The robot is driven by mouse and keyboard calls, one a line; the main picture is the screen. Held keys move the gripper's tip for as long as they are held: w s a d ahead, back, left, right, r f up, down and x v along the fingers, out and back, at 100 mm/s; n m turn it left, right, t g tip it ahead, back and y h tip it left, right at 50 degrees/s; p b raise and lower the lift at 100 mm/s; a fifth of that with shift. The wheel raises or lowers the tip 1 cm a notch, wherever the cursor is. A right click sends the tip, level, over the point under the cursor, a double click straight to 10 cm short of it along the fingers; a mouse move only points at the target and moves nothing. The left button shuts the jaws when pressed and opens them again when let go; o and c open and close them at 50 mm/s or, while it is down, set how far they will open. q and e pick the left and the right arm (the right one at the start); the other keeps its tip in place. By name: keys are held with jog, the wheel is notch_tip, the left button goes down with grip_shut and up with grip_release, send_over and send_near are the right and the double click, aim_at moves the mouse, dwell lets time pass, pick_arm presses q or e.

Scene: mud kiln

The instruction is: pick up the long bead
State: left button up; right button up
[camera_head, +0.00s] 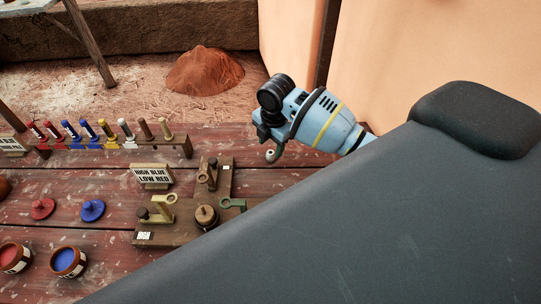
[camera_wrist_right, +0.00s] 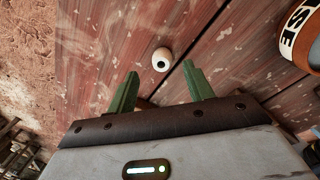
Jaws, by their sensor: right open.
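A pale, rounded bead (camera_wrist_right: 161,59) with a dark hole lies on the red-brown planks in the right wrist view. Its end faces the camera, so its length is hard to judge. My right gripper (camera_wrist_right: 160,74) is open, with its green fingers on either side below the bead and nothing between them. The bead sits just beyond the fingertips, roughly centred on the gap. In the head view my right gripper (camera_head: 272,148) points down at the table, and a small pale spot by its tips looks like the bead (camera_head: 270,155). My left gripper is out of view.
A wooden fixture (camera_head: 185,235) with pegs and rings stands left of the gripper, beside a "HIGH BLUE LOW RED" sign (camera_head: 152,176). Red (camera_head: 14,258) and blue (camera_head: 68,262) pots stand front left.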

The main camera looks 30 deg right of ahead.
aim_at(271, 153)
jog(key=shift+d+f, duration=0.1)
jog(key=shift+f, duration=2.15)
jog(key=c, duration=0.9)
